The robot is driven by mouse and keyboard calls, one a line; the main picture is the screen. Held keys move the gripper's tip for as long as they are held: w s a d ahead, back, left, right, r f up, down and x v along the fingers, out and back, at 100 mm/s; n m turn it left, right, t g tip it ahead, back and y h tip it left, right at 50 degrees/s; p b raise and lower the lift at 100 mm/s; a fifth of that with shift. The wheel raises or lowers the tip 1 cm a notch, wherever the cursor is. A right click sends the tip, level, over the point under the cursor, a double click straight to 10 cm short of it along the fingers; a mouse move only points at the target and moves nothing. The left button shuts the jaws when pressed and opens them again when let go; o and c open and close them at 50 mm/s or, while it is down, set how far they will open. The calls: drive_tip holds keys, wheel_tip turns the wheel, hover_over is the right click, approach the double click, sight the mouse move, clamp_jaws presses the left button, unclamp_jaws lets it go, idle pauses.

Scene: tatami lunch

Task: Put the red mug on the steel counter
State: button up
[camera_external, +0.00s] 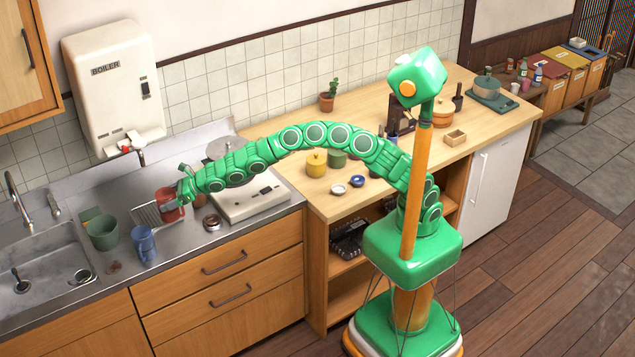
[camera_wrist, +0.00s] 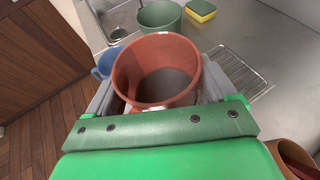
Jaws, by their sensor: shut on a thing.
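The red mug (camera_external: 168,206) is held upright between the jaws of my gripper (camera_external: 181,194), at the middle of the steel counter (camera_external: 180,247). In the wrist view the mug (camera_wrist: 155,88) has its open top towards the camera and looks empty. The two grey jaws of my gripper (camera_wrist: 157,92) press on its left and right sides. The counter also shows in the wrist view (camera_wrist: 283,62). The mug is over or beside a wire rack (camera_external: 146,215); I cannot tell whether its base touches the surface.
A blue mug (camera_external: 144,246) and a green pot (camera_external: 103,232) stand left of the red mug, near the sink (camera_external: 40,270). A small brown jar (camera_external: 212,222) and a white stove (camera_external: 250,200) are to the right. A brown vessel (camera_wrist: 292,155) is close by my gripper.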

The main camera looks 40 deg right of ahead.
sight(178, 218)
drive_tip(key=shift+s+a+f, duration=0.4)
drive_tip(key=shift+s+f, duration=0.05)
drive_tip(key=shift+s, duration=0.25)
drive_tip(key=shift+f, duration=4)
drive_tip(key=shift+f, duration=0.1)
drive_tip(key=o, duration=1.1)
